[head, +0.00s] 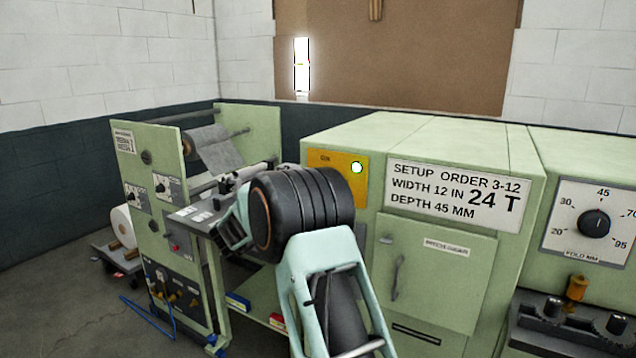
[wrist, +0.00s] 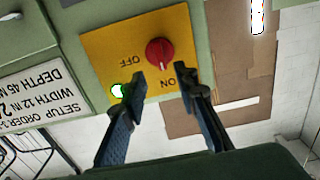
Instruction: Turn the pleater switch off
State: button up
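The pleater switch is a red rotary knob (wrist: 160,53) on a yellow plate (wrist: 103,50), seen upside down in the wrist view. OFF and ON labels flank the knob, and its small pale mark faces the ON side. A lit green lamp (wrist: 117,91) is on the same plate. In the head view my arm covers the knob, while part of the yellow plate (head: 350,190) and the lamp show. My gripper (wrist: 162,78) is open and empty. Its two fingers point at the plate, with the knob beyond and between their tips. I see no clear contact.
The green cabinet carries a setup order sign (head: 455,196) and a small door (head: 440,265) right of the plate. A fold dial (head: 594,223) is farther right. A roll stand (head: 160,215) with controls is left of my arm. Open floor lies at the lower left.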

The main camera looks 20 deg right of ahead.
jog(key=x, duration=0.8)
jog(key=shift+p, duration=0.45)
grip_shut()
